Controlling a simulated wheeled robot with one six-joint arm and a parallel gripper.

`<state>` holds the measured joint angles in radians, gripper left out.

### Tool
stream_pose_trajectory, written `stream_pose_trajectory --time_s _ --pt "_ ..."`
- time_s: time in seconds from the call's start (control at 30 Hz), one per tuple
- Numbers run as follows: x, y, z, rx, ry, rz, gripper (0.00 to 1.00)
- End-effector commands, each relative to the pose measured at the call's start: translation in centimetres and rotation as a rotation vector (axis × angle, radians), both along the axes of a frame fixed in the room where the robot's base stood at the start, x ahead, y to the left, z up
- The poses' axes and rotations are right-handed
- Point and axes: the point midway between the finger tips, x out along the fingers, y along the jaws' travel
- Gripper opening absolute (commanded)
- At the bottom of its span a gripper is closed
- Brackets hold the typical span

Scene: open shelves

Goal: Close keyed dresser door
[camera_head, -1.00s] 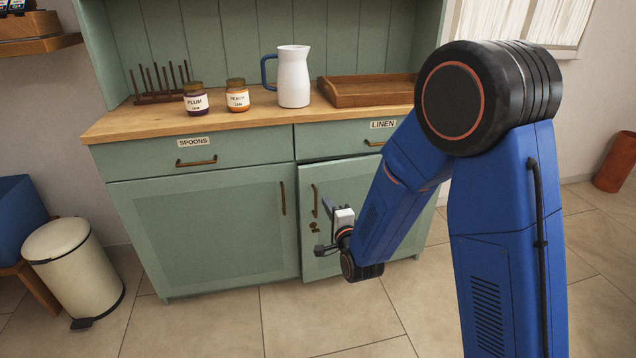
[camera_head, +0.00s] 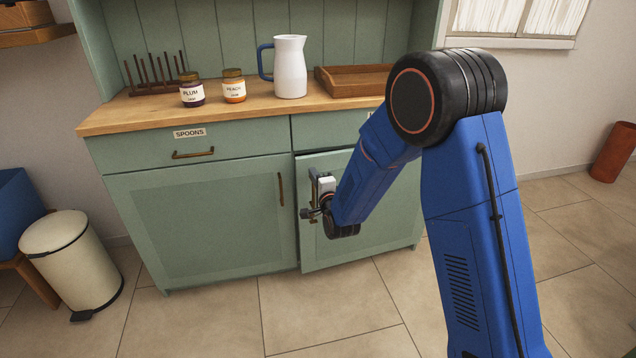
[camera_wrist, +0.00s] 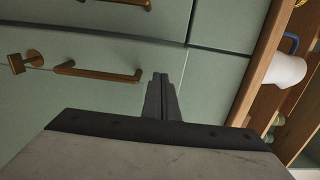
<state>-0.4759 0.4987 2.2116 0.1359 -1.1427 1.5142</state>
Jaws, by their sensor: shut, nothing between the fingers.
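The keyed door is the green right-hand door (camera_head: 378,205) of the dresser. In the head view its lower left corner sits slightly forward of the left door, so it looks a little ajar. Its brass handle (camera_wrist: 97,71) and brass key (camera_wrist: 22,63) show in the wrist view; the head view mostly hides them behind my gripper (camera_head: 318,180). My gripper is shut and empty. In the wrist view its fingertips (camera_wrist: 161,80) are in front of the door, near the handle's upper end; I cannot tell whether they touch the door.
The left door (camera_head: 205,225) looks shut. Above are the spoons drawer (camera_head: 235,140) and a wooden top with two jam jars (camera_head: 233,86), a white jug (camera_head: 290,68) and a tray (camera_head: 352,80). A bin (camera_head: 70,262) stands left. The floor in front is clear.

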Motion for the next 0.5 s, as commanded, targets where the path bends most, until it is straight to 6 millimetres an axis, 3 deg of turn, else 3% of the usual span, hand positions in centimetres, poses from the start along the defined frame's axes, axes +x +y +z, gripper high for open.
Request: stream_pose_trajectory --time_s 0.2,0.5 --pt "1.27 0.46 0.01 0.0 0.0 0.0 0.0" --pt "1.38 0.51 0.03 0.0 0.0 0.0 0.0"
